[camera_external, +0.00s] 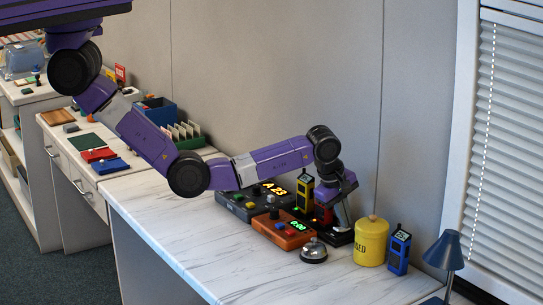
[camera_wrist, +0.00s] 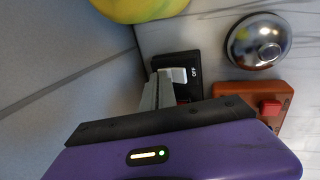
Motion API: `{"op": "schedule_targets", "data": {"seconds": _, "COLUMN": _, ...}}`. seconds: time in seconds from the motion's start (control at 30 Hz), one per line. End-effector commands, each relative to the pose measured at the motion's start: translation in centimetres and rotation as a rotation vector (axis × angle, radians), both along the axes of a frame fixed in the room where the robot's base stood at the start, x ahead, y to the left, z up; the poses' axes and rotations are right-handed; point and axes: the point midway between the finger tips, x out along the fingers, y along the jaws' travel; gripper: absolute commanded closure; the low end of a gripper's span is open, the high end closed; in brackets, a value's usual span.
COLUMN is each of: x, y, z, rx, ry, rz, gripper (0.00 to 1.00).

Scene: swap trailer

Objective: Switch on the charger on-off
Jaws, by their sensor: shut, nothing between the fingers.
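The charger is a low black base (camera_external: 338,238) on the white marble desk, partly hidden under my gripper. In the wrist view its black top (camera_wrist: 190,62) carries a pale rocker switch (camera_wrist: 178,75) with the word OFF beside it. My gripper (camera_external: 343,225) points down over the charger. In the wrist view the grey fingers (camera_wrist: 160,82) are shut and empty, with their tips right beside the rocker. I cannot tell whether they touch it. The fingers hide part of the charger and something red next to it.
A silver bell (camera_external: 314,252) and an orange timer box (camera_external: 284,233) stand close on the left. A yellow canister (camera_external: 370,243) and a blue handset (camera_external: 399,252) stand on the right. A yellow handset (camera_external: 304,190) is behind. The desk front (camera_external: 210,250) is clear.

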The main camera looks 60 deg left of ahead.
Motion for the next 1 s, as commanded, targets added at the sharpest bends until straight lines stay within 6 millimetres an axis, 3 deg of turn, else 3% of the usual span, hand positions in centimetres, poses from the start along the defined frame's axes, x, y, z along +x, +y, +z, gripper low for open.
{"op": "schedule_targets", "data": {"seconds": 0.63, "x": -1.7, "y": 0.1, "z": 0.0, "rx": 0.001, "ry": 0.006, "rz": 0.000, "gripper": 1.00}}
{"op": "schedule_targets", "data": {"seconds": 1.0, "x": -1.7, "y": 0.0, "z": 0.1, "rx": 0.001, "ry": 0.004, "rz": 0.000, "gripper": 1.00}}
